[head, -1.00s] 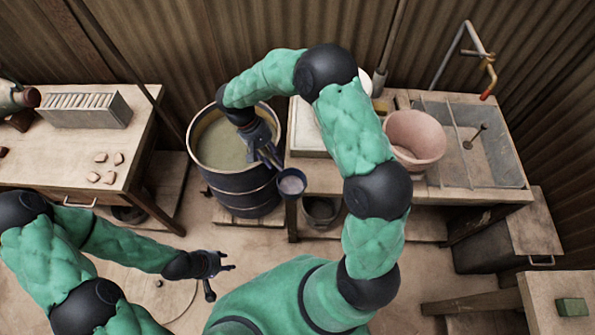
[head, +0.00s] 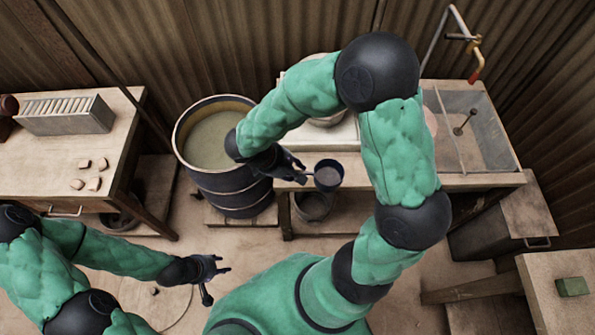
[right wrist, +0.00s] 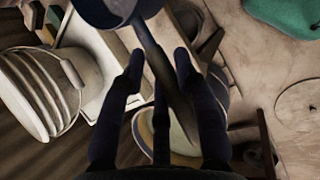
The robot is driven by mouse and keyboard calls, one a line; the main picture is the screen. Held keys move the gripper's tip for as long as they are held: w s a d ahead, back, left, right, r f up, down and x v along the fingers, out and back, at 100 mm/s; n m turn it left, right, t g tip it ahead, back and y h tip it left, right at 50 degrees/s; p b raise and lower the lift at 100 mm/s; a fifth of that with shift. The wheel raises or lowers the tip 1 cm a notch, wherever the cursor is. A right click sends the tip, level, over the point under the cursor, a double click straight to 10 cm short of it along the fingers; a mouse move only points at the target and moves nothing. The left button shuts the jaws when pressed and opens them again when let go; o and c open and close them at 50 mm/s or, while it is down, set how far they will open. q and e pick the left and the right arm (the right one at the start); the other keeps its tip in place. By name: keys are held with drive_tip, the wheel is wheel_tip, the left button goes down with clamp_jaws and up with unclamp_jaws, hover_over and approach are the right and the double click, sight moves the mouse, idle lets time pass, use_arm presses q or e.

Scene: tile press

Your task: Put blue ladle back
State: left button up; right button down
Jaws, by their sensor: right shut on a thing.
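The blue ladle (head: 328,174) is dark blue with a round cup. My right gripper (head: 296,170) is shut on its handle and holds it in the air near the front edge of the sink bench, right of the barrel. In the right wrist view the cup (right wrist: 108,8) is at the top and the handle (right wrist: 164,72) runs down between the fingers. The inside of the cup looks grey; I cannot tell whether it holds anything. My left gripper (head: 221,270) is open and empty, low over the floor at the left.
A dark blue barrel (head: 232,190) of murky liquid stands left of the sink bench (head: 465,182). A dark bucket (head: 313,207) sits under the bench front. The left table (head: 108,125) holds a rack.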

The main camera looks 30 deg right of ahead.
drive_tip(key=shift+s, duration=0.1)
drive_tip(key=w+a+f+b, duration=0.2)
drive_tip(key=w+f+b, duration=0.3)
drive_tip(key=w+f, duration=0.8)
drive_tip(key=shift+w+b, duration=0.3)
idle(0.4)
drive_tip(key=c, duration=0.9)
unclamp_jaws()
